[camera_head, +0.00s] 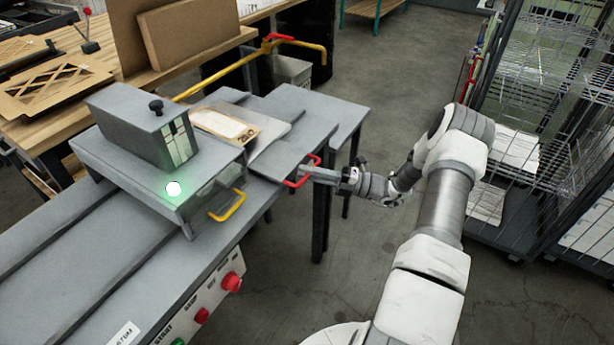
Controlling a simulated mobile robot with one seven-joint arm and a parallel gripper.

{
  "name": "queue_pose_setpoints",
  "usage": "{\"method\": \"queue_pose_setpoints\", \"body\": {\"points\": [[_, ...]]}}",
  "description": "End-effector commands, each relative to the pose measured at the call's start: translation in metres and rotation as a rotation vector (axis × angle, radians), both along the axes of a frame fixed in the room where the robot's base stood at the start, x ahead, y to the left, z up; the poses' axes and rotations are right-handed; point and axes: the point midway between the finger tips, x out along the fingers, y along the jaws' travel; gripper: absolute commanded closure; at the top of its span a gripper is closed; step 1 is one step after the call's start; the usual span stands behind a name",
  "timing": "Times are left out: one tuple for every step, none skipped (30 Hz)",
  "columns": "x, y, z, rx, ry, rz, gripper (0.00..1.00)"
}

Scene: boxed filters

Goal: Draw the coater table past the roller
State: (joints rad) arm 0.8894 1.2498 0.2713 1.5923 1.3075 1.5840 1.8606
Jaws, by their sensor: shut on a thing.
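The coater (130,170) is a grey housing with a box and black knob on top and a lit green lamp on its front corner. The coater table (276,151) is a grey sliding plate that sticks out beyond the housing's right side. A boxed filter piece (226,124), tan with a pale face, lies beside the housing on the table. A red handle (302,172) is fixed at the table's near edge. My gripper (309,173) is shut on the red handle, coming from the right. The roller is not clearly visible; the housing hides it.
A yellow handle (228,206) is on the housing's front. Red and green buttons (231,282) line the front panel. A yellow rail (235,72) runs behind. A wire rack cart (540,130) stands at right. The floor between is clear.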

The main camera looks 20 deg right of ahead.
Motion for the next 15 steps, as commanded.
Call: {"method": "queue_pose_setpoints", "body": {"points": [[0.0005,-0.0016,0.0002,0.000,0.000,-0.003,1.00],[0.0007,-0.0018,0.0002,0.000,0.000,-0.003,1.00],[0.0006,-0.0018,0.0003,0.000,0.000,-0.003,1.00],[0.0006,-0.0018,0.0003,0.000,0.000,-0.003,1.00],[0.0006,-0.0018,0.0003,0.000,0.000,-0.003,1.00],[0.0006,-0.0017,0.0003,0.000,0.000,-0.003,1.00],[0.0006,-0.0016,0.0003,0.000,0.000,-0.003,1.00],[0.0005,-0.0016,0.0002,0.000,0.000,-0.003,1.00],[0.0005,-0.0016,0.0002,0.000,0.000,-0.003,1.00],[0.0005,-0.0016,0.0002,0.000,0.000,-0.003,1.00],[0.0005,-0.0015,0.0002,0.000,0.000,-0.003,0.85],[0.0004,-0.0014,0.0002,0.000,-0.001,-0.002,0.77],[0.0004,-0.0014,0.0001,0.000,-0.001,-0.002,0.72],[0.0004,-0.0012,0.0001,0.000,-0.001,-0.002,0.67],[0.0004,-0.0011,0.0001,0.000,0.000,-0.002,0.59]]}}
